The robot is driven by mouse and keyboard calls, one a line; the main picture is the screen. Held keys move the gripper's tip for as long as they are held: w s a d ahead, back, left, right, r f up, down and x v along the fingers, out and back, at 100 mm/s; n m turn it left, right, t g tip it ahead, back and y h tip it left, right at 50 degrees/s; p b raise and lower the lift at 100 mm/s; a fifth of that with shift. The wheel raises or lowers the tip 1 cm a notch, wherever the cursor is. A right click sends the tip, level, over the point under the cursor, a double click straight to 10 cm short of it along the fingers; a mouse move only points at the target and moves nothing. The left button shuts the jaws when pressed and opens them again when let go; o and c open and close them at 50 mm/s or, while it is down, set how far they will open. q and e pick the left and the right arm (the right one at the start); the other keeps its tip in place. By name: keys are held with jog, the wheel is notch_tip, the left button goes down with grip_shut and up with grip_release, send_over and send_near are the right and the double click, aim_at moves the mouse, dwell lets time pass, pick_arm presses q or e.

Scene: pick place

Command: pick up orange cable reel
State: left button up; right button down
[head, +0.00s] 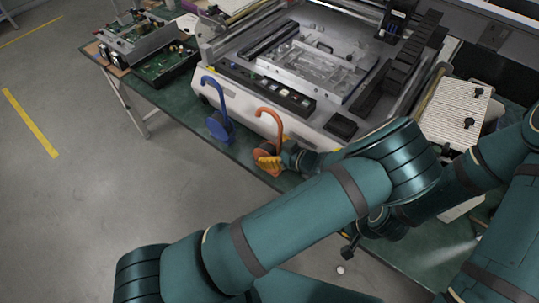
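The orange cable reel (275,122) stands at the front edge of the green table, with its tall hooked orange handle upright. Its lower spool is partly covered by my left gripper (268,161), whose yellow fingers are at the spool's near side. The fingers overlap the spool in the head view, and I cannot tell whether they are closed on it. My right gripper (348,249) is a small dark shape below the arms, mostly hidden, and its opening cannot be made out.
A blue cable reel (216,126) stands just left of the orange one. A large white machine (228,98) is close behind both. Circuit boards (165,62) lie at the table's left end. A ribbed white block (453,112) with black knobs is at right. Open floor lies in front.

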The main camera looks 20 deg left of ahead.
pick_arm(q)
grip_shut()
jog(key=shift+r, duration=0.1)
